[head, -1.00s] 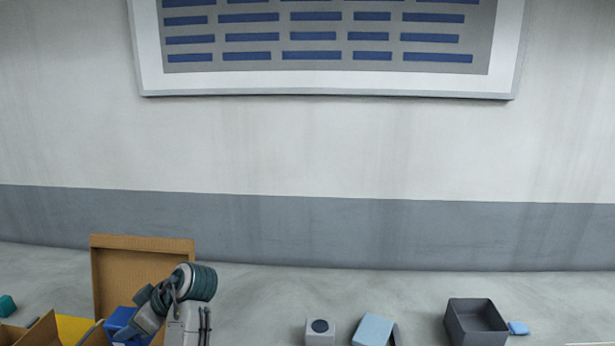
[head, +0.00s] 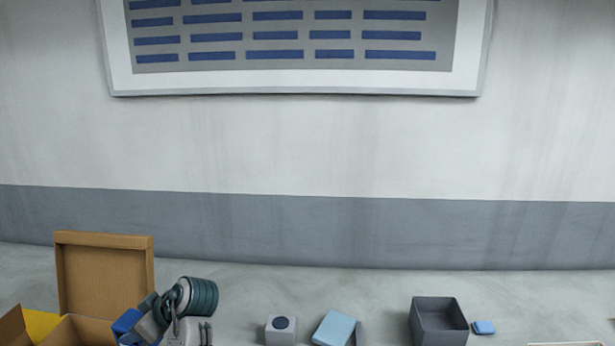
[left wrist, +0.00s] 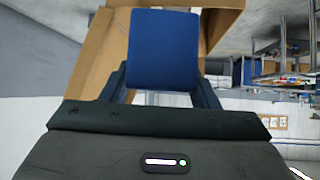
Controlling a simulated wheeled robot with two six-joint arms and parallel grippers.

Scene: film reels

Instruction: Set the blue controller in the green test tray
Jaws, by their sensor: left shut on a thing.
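My left gripper (head: 140,328) is shut on a blue block (head: 127,322), which appears to be the blue controller. In the left wrist view my left gripper (left wrist: 160,88) has its two dark fingers on either side of the blue block (left wrist: 163,48). In the head view the gripper and block are in front of the right part of an open cardboard box. Whether the block is clear of the box cannot be told. No green test tray shows in the current frames. My right gripper is not in view.
The cardboard box (head: 105,275) has its lid raised, with a yellow patch (head: 40,325) beside it. To the right stand a grey block with a dark disc (head: 281,331), a light blue box (head: 335,328), a dark grey open bin (head: 440,325) and a small blue item (head: 484,327).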

